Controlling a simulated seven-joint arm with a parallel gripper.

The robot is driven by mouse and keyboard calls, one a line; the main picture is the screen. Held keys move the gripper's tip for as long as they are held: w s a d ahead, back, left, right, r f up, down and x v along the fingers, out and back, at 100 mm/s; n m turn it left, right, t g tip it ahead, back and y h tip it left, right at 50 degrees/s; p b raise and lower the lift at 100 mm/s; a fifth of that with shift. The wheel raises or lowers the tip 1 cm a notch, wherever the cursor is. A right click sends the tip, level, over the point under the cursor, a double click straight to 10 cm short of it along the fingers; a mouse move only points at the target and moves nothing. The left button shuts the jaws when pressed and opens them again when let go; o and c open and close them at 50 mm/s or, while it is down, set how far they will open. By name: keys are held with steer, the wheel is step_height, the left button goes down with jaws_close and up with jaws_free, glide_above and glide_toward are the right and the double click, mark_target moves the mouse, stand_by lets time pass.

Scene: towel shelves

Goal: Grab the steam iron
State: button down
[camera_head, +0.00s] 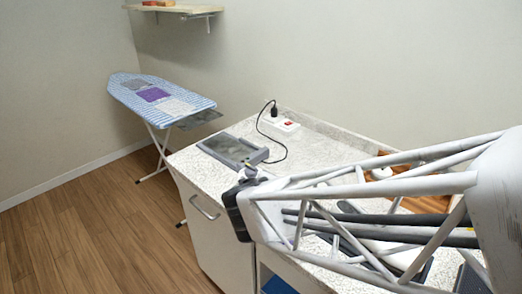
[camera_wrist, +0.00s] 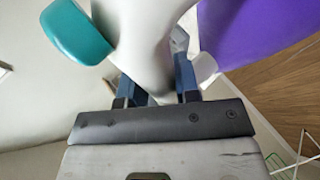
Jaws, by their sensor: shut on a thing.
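The steam iron (camera_wrist: 152,40) fills the upper middle of the wrist view, very close to the camera. It has a pale grey-white body, a teal part (camera_wrist: 76,30) at the left and a large purple part (camera_wrist: 245,32) at the right. My gripper (camera_wrist: 155,82) is shut on the pale part, with one dark blue finger on each side of it. The fingertips are partly hidden by the iron. In the head view my arm reaches over the counter from the right, and I cannot make out the iron or the fingers clearly there.
A speckled counter (camera_head: 205,168) carries a grey rest (camera_head: 233,150) and a white power strip (camera_head: 279,124) with a black plug and cable. An ironing board (camera_head: 130,83) with folded cloths stands at back left. A wall shelf (camera_head: 175,9) hangs above. The wooden floor at left is clear.

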steer(key=shift+s+d+r, duration=0.1)
steer(key=shift+s+d, duration=0.1)
steer(key=shift+s, duration=0.55)
steer(key=shift+s+d+r, duration=0.1)
steer(key=shift+s+d, duration=0.1)
steer(key=shift+s, duration=0.6)
steer(key=shift+s+d+r, duration=0.1)
steer(key=shift+s+d, duration=0.1)
steer(key=shift+s, duration=0.55)
